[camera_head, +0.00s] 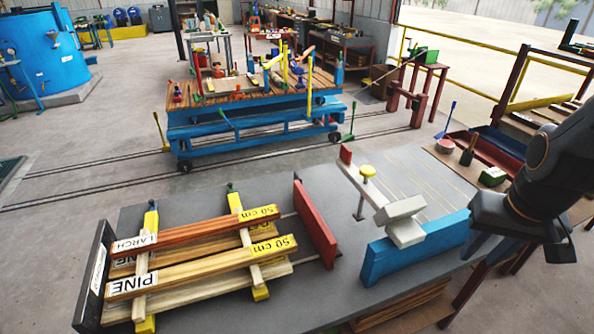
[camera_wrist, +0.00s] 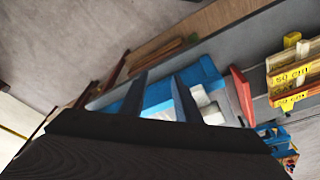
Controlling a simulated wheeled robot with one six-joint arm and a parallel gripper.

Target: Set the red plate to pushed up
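The red plate (camera_head: 315,225) stands upright on the grey bench top, between the stack of boards and the blue block (camera_head: 415,247). It lies along the bench, beside the board ends, with a gap to them. In the wrist view the red plate (camera_wrist: 242,94) is right of the fingers, apart from them. My gripper (camera_wrist: 160,78) has its two dark fingers spread with a gap between them. They are seen in front of the blue block and pale grey blocks (camera_wrist: 207,104), and whether they touch these cannot be told. In the head view the fingertips cannot be made out.
Boards marked LARCH, PINE and 50 cm (camera_head: 195,265) rest on yellow supports left of the plate. A pale bar (camera_head: 362,187) with a red end and yellow knob (camera_head: 367,171) stands right of it. Bare bench top (camera_head: 280,305) lies in front. A blue cart (camera_head: 250,128) stands behind.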

